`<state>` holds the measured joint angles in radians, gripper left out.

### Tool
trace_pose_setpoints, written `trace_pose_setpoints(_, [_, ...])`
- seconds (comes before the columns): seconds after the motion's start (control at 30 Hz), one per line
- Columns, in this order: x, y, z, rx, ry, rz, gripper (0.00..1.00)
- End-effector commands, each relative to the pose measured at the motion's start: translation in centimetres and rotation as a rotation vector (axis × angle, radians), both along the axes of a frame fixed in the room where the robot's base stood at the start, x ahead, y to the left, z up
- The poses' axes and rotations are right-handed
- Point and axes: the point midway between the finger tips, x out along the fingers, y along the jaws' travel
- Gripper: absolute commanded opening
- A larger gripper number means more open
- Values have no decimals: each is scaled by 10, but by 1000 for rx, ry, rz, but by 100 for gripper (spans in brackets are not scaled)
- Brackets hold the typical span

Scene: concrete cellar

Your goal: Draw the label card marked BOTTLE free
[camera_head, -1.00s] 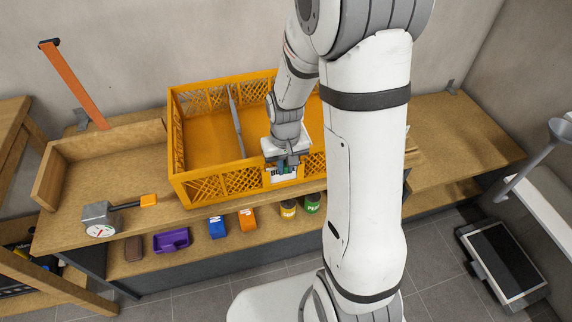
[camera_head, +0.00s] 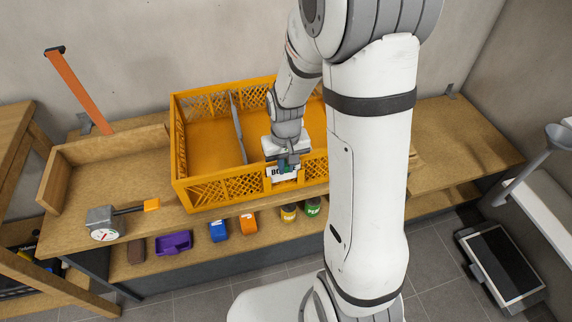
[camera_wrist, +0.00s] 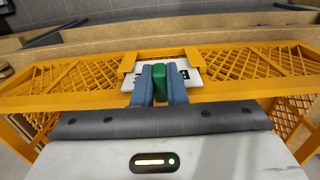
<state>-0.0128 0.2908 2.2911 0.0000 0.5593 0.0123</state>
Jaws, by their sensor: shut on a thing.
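The white label card (camera_head: 284,176) with black letters is at the front wall of the yellow crate (camera_head: 232,185). Its text is partly covered by my fingers, and only the first letters show in the head view. My gripper (camera_head: 285,163) reaches down over the crate's front rim. In the wrist view my gripper (camera_wrist: 160,86) has its two blue fingers closed on a green grip piece (camera_wrist: 160,80) at the card. The card also shows there (camera_wrist: 190,72), between the yellow sides of its holder. I cannot tell how far it sits inside the holder.
A grey divider (camera_head: 237,128) stands in the otherwise empty-looking crate. A dial gauge (camera_head: 104,222) and a wooden tray (camera_head: 105,150) lie to its left on the bench. Purple, blue, orange and canned items stand on the lower shelf. The bench (camera_head: 470,130) is clear at right.

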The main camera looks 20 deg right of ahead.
Motion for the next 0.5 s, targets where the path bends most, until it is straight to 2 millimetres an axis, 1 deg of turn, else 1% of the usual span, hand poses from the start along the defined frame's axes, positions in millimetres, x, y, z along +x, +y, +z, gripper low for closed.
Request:
trace_pose_setpoints(0.37, [0,0,2,0,0,0,0])
trace_pose_setpoints(0.5, [0,0,6,0,0,0,0])
